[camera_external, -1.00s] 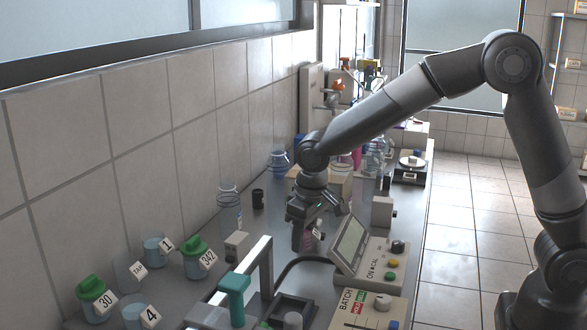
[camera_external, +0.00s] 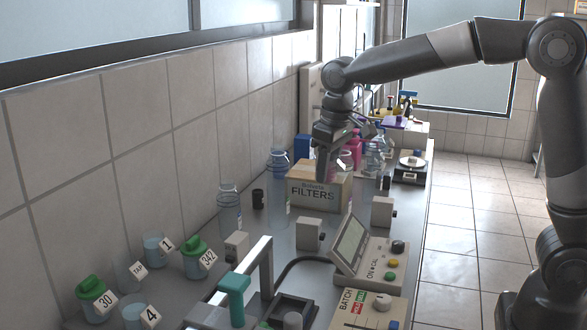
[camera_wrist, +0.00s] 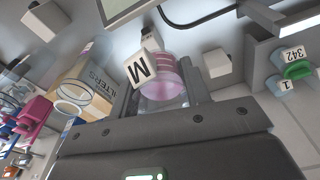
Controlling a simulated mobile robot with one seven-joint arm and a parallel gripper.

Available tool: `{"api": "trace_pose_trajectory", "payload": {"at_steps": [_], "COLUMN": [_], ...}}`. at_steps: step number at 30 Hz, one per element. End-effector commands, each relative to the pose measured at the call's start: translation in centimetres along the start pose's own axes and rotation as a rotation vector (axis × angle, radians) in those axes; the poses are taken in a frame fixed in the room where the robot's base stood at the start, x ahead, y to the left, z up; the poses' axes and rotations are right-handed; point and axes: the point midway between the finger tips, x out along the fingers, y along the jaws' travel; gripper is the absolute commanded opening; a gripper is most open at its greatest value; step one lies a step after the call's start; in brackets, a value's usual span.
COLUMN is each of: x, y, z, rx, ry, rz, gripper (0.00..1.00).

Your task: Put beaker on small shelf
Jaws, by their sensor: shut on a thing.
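A clear beaker (camera_wrist: 162,85) with pink contents and a white tag marked "M" is between the fingers of my gripper (camera_wrist: 160,98) in the wrist view. My gripper (camera_external: 328,165) is shut on it, raised over the bench in front of the "FILTERS" box. In the external view the fingers and arm mostly hide the held beaker. I cannot pick out the small shelf with certainty in either current view.
Tall clear bottles (camera_external: 229,210) stand by the tiled wall. Green-lidded beakers (camera_external: 197,257) are at the front left. A control panel (camera_external: 352,240) and scale (camera_external: 410,168) stand on the right.

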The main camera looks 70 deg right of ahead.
Motion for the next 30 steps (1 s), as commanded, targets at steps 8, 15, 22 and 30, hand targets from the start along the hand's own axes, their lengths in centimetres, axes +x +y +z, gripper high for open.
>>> {"api": "trace_pose_trajectory", "payload": {"at_steps": [8, 15, 22, 30], "x": [-1.8, -2.2, -2.2, -1.4], "y": [-3.4, -9.3, -17.0, -26.2], "z": [-3.6, -8.0, -11.7, -13.6], "rx": [-0.066, -0.168, -0.290, -0.429], "ry": [0.000, 0.000, 0.001, 0.000], "rz": [-0.002, -0.009, -0.022, -0.042], "gripper": [0.21, 0.21, 0.21, 0.21]}}
